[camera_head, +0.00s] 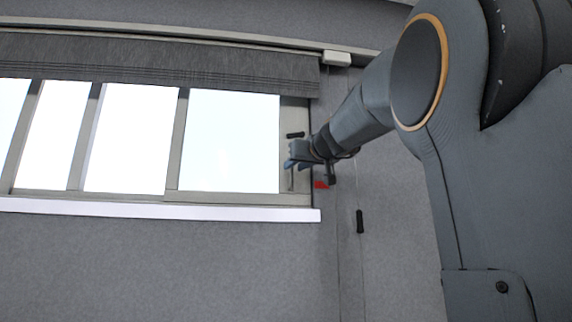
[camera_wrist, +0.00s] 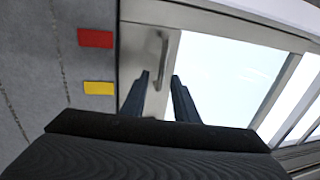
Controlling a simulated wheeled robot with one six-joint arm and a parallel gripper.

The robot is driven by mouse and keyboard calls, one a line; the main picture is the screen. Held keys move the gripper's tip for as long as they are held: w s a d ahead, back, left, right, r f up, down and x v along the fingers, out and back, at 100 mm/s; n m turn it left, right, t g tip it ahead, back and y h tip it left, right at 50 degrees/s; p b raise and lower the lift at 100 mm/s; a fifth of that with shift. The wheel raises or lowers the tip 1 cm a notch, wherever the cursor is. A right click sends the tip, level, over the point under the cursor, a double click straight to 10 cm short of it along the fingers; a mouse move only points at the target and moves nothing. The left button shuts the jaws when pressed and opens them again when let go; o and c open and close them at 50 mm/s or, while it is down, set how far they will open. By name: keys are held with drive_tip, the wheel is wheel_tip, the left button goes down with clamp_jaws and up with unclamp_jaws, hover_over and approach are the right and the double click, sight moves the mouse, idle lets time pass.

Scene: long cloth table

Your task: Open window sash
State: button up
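The window sash (camera_head: 230,140) is the rightmost bright pane in the head view, with a pale frame. It also shows in the wrist view (camera_wrist: 225,75) to the right of my fingers. A slim grey handle (camera_wrist: 162,60) stands on the sash's frame strip in the wrist view. My gripper (camera_head: 290,156) is in front of the right edge of the sash frame in the head view. In the wrist view, my gripper's two dark fingers (camera_wrist: 160,76) are apart, with the handle between and beyond their tips. Nothing shows held. I cannot tell whether a finger touches the handle.
A dark blind (camera_head: 150,62) hangs over the window top. A white sill (camera_head: 150,209) runs below. A red tag (camera_wrist: 95,38) and a yellow tag (camera_wrist: 98,88) are on the grey wall beside the frame. A small black handle (camera_head: 360,221) is on the wall lower right.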

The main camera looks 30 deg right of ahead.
drive_tip(key=shift+w, duration=0.35)
clamp_jaws()
idle(1.2)
